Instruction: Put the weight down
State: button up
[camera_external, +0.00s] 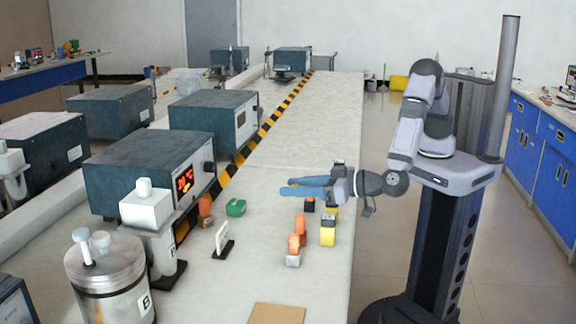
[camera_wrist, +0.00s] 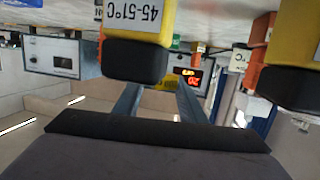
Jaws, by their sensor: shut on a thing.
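My gripper (camera_external: 290,187) reaches left over the bench, its two blue fingers level above the top. The fingers also show in the wrist view (camera_wrist: 157,98), which looks upside down. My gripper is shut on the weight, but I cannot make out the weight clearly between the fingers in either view. A yellow block with a black end (camera_external: 328,232) stands on the bench below my wrist, with another yellow block (camera_external: 332,214) behind it. In the wrist view a yellow block labelled 45-51°C (camera_wrist: 135,22) is large and close, in front of the left finger.
Orange pieces (camera_external: 298,240), a dark red-topped block (camera_external: 309,205) and a green piece (camera_external: 235,207) stand on the bench near my gripper. A dark box with a red display (camera_external: 150,172), a steel pot (camera_external: 105,275) and a brown board (camera_external: 277,313) are further off.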

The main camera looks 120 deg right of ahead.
aim_at(310, 282)
jog(key=w+a+n+t+y+b, duration=0.1)
jog(key=w+a, duration=0.2)
jog(key=w+a+n+t+y+b, duration=0.1)
jog(key=w+a+y+b, duration=0.1)
jog(key=w+a, duration=0.1)
jog(key=w+a+n+t+y+b, duration=0.1)
jog(key=w+a+n+t+b, duration=0.1)
jog(key=a, duration=0.3)
jog(key=shift+w+a+f, duration=0.2)
jog(key=shift+w+f, duration=0.05)
jog(key=shift+w, duration=0.35)
jog(key=w+a+n+y+b, duration=0.1)
jog(key=a, duration=0.2)
jog(key=w+a+r+n+t+y+b, duration=0.1)
jog(key=a+y, duration=0.1)
jog(key=a, duration=0.2)
jog(key=w+a+r+n+t+y+b, duration=0.1)
jog(key=a+n+y, duration=0.1)
jog(key=a, duration=0.1)
jog(key=shift+w+a+r, duration=0.25)
jog(key=shift+a, duration=0.15)
jog(key=shift+c, duration=0.7)
jog(key=shift+a+r+n+y, duration=0.15)
jog(key=shift+a+n+y, duration=0.15)
jog(key=shift+a+y, duration=0.15)
jog(key=shift+b, duration=0.3)
jog(key=shift+f+b, duration=0.85)
jog(key=shift+f, duration=3.05)
jog(key=shift+f+p, duration=0.4)
jog(key=shift+f, duration=0.5)
